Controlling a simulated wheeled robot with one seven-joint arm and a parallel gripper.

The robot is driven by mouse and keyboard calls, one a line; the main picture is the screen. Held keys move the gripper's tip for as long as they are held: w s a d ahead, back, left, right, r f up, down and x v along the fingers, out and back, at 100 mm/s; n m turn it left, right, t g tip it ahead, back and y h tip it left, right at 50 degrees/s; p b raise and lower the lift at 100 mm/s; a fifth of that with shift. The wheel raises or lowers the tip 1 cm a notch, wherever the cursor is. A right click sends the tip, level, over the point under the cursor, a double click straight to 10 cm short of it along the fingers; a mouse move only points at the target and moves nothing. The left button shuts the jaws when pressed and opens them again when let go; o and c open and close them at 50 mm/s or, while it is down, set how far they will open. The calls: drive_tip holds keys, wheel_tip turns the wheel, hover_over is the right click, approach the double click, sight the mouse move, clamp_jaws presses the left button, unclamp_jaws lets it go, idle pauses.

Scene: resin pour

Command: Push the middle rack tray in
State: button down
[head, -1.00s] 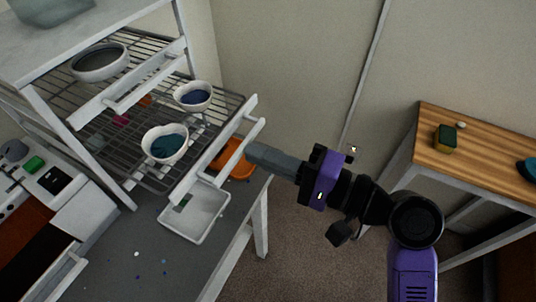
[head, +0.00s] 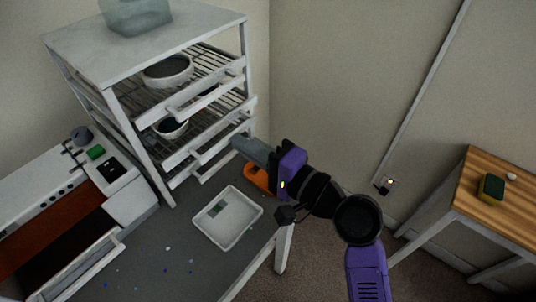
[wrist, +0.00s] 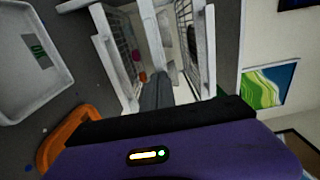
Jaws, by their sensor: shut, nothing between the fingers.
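The white rack (head: 142,150) stands on the grey table at the left in the head view. Its middle tray (head: 208,132) has a white front panel with a bar handle, and the panel lies close to the rack's front posts. A white bowl with dark blue contents (head: 171,128) shows on it, partly hidden by the upper tray. My gripper (head: 236,142) is shut and empty, its grey fingers at the right part of the tray's front. I cannot tell whether they touch it. In the wrist view the fingers (wrist: 155,92) point toward the white rack bars.
The upper tray (head: 226,72) holds a dark-filled bowl (head: 167,70). A translucent container (head: 135,14) stands on the rack's top. A white shallow tray (head: 228,238) and an orange item (head: 258,179) lie below my gripper. A wooden table (head: 510,205) stands at the right.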

sight(230, 135)
drive_tip(key=x, duration=0.3)
drive_tip(key=shift+w+a+r, duration=0.1)
drive_tip(key=shift+a+r, duration=0.1)
idle(0.3)
